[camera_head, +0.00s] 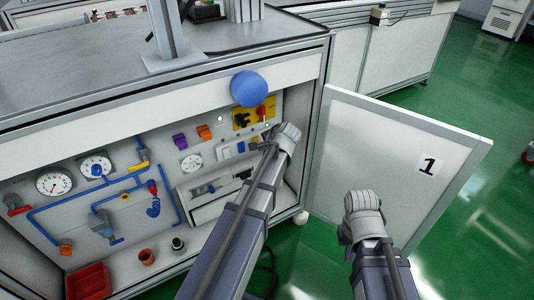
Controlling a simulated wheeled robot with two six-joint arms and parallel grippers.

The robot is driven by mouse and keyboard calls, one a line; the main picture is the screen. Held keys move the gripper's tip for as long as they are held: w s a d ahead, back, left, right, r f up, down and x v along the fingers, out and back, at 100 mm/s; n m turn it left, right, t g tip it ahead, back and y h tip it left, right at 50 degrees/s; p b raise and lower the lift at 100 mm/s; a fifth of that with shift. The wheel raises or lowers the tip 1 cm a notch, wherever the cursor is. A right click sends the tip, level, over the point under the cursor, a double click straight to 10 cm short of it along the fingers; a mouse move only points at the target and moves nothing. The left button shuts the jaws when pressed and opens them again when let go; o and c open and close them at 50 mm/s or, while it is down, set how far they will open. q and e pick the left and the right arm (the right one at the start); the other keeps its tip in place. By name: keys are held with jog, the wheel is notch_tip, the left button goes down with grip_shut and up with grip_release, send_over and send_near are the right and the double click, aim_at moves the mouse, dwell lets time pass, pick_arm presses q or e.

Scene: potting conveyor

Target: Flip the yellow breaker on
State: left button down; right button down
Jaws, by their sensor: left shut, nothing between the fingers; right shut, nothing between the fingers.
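The yellow breaker (254,114) is a yellow plate on the panel inside the open cabinet, with a black part (242,119) and a red handle (262,114) on it. The blue ball covers part of its top edge. Whether the handle is on or off I cannot tell. My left gripper (262,139) is shut and empty, close below and right of the breaker, in front of the panel; contact cannot be made out. My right gripper (361,200) is shut and empty, in front of the open door and away from the breaker.
The open cabinet door (390,150), marked 1, stands to the right. A blue ball (248,89) sits just above the breaker. Gauges (95,165), blue pipes (95,200) and coloured switches fill the panel's left. A red bin (90,281) stands at lower left.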

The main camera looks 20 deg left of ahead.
pick_arm(q)
jog(key=shift+w+a, duration=0.3)
jog(key=shift+a, duration=0.15)
jog(key=shift+w+a+f+b, duration=0.25)
jog(key=shift+a+f+b, duration=0.05)
jog(key=shift+f+b, duration=0.2)
jog(key=shift+r, duration=0.2)
